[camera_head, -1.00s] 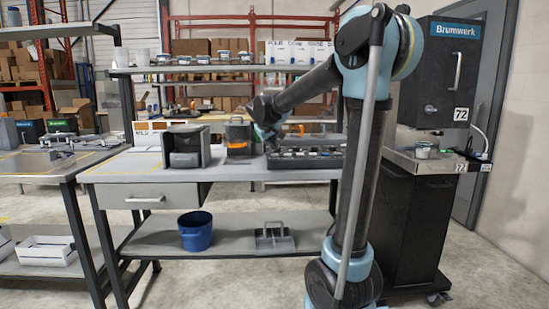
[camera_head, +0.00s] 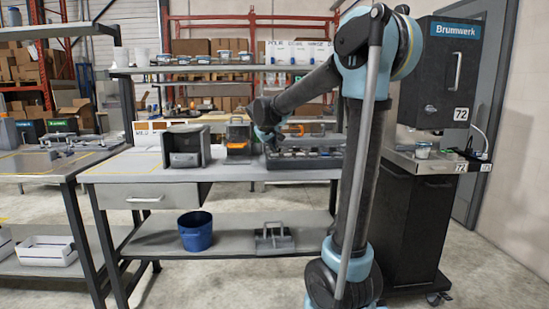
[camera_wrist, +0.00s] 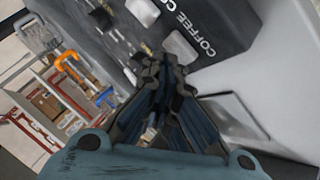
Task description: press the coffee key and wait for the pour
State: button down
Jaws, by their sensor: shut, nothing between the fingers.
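In the wrist view a dark panel (camera_wrist: 225,12) carries white lettering that begins "COFFEE CO" and is cut by the view. Two pale key-like blocks show on it: one next to the lettering (camera_wrist: 180,47) and one farther up (camera_wrist: 143,12). My gripper (camera_wrist: 163,68) is shut and empty, its tips close to the block by the lettering. I cannot tell whether they touch it. In the head view my gripper (camera_head: 270,138) is low over the left end of a dark low unit (camera_head: 305,162) on the bench; its tips are hard to make out.
A dark open-fronted box (camera_head: 184,147) and a box with an orange part (camera_head: 238,139) stand left of my gripper. The bench's left part is clear.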

jog(key=shift+f, duration=0.45)
dwell(0.6)
jog(key=shift+r, duration=0.9)
jog(key=shift+r, duration=2.5)
